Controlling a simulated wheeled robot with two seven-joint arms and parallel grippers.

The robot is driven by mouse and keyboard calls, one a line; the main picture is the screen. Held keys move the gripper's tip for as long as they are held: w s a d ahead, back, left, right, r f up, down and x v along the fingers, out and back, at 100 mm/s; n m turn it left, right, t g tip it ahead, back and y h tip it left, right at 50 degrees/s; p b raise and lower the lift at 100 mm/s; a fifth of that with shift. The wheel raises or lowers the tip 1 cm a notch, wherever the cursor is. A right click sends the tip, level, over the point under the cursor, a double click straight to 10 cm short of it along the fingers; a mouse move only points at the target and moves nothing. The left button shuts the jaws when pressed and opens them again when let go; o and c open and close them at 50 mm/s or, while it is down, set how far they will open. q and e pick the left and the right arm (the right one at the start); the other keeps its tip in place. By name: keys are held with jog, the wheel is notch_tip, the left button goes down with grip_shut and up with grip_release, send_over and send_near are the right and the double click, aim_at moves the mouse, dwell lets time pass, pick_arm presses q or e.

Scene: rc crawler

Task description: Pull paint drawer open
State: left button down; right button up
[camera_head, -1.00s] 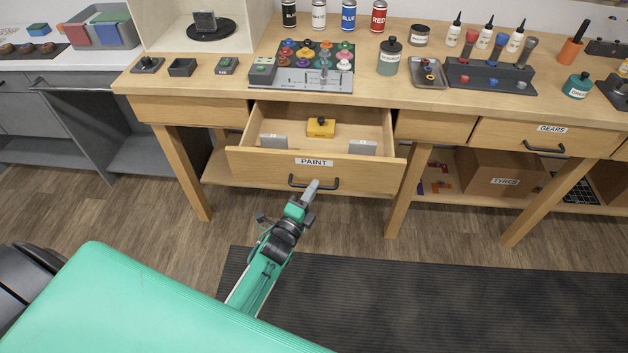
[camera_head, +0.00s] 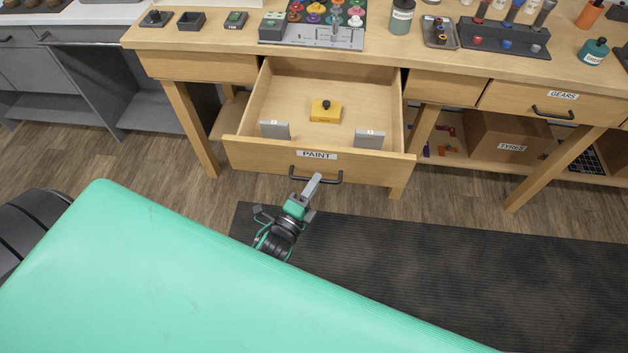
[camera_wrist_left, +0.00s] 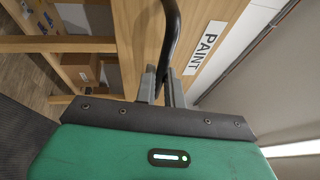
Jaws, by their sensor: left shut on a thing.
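The paint drawer (camera_head: 256,153) is a light wooden drawer with a PAINT label, pulled well out from under the workbench. Its black bar handle (camera_head: 334,179) is on the front, below the label. My left gripper (camera_head: 313,184) is shut on the handle. The left wrist view shows the handle (camera_wrist_left: 171,30) running between the two grey fingers (camera_wrist_left: 162,85), with the PAINT label beside it. Inside the drawer are a yellow block with a black knob (camera_head: 325,112) and two grey blocks, one on the left (camera_head: 275,130) and one on the right (camera_head: 369,139). My right gripper is not in view.
The workbench top (camera_head: 420,72) holds a peg board, bottles and small trays. The closed GEARS drawer (camera_head: 556,103) is to the right, above a TYRES box (camera_head: 510,140). A dark mat (camera_head: 440,270) lies on the floor in front.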

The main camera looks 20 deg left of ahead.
pick_arm(q)
jog(key=c, duration=1.5)
grip_release()
jog(key=shift+b+v, duration=1.3)
jog(key=shift+v, duration=5.6)
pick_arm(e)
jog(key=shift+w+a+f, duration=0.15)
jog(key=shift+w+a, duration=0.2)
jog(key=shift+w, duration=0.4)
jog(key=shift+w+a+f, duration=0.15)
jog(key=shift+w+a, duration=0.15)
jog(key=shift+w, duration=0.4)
